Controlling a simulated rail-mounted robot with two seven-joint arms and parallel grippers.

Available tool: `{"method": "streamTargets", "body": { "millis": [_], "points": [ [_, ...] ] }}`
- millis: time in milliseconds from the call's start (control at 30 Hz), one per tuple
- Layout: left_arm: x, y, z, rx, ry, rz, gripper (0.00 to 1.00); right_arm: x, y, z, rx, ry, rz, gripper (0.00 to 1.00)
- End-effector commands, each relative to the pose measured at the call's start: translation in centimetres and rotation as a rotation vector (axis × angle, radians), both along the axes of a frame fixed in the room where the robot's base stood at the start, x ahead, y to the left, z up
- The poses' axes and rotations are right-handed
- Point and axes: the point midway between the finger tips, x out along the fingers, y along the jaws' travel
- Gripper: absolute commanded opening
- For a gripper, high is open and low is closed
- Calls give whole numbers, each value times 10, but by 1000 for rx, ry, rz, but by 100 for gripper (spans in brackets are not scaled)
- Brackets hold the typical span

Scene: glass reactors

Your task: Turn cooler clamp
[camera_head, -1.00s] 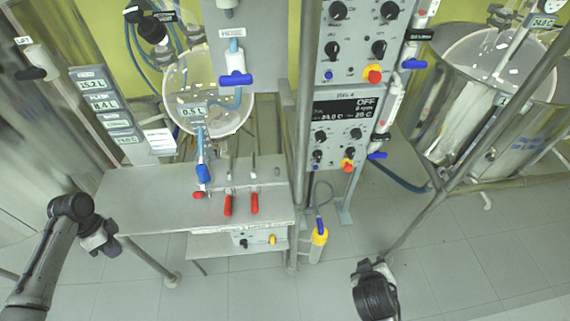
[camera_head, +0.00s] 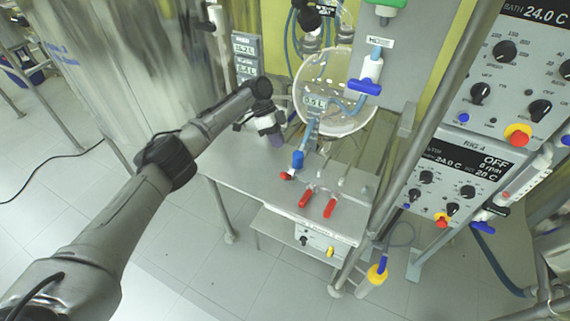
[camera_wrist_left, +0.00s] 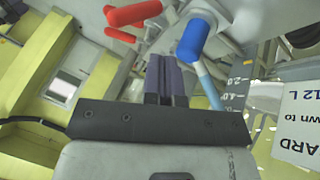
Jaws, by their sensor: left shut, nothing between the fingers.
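No part carries a readable cooler label, so I cannot tell which part is the cooler clamp. Two red clamp handles, the left one (camera_head: 306,198) and the right one (camera_head: 330,208), stand on the grey bench. A blue valve handle (camera_head: 298,159) sits on the pipe under the round glass vessel (camera_head: 312,88). My left gripper (camera_head: 277,139) is shut and empty just left of that blue handle, over the bench. In the left wrist view its closed fingers (camera_wrist_left: 166,78) point towards the blue handle (camera_wrist_left: 192,40), apart from it; a red handle (camera_wrist_left: 134,14) lies further left. My right gripper is not in view.
The grey bench (camera_head: 240,180) has little free room between pipe and clamps. A blue hose valve (camera_head: 365,87) hangs above right. Control panels (camera_head: 455,175) and a slanting metal post (camera_head: 430,120) stand at right. A large steel vessel (camera_head: 120,60) fills the upper left.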

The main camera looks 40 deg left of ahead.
Motion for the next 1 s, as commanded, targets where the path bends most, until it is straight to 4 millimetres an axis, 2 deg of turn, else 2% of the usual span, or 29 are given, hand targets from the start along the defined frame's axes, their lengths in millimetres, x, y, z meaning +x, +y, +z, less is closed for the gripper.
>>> {"method": "streamTargets", "body": {
  "millis": [100, 200, 600, 1000],
  "points": [
    [-2, -13, -22, 1, 2, -2, 0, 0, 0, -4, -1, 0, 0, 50],
    [-4, -22, -34, 0, 1, -2, 0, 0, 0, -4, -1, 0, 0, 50],
    [-24, -41, -49, 0, 0, 0, 0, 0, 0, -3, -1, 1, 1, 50],
    [-26, -44, -52, 0, 0, 0, 0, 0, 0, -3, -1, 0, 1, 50]
  ]
}}
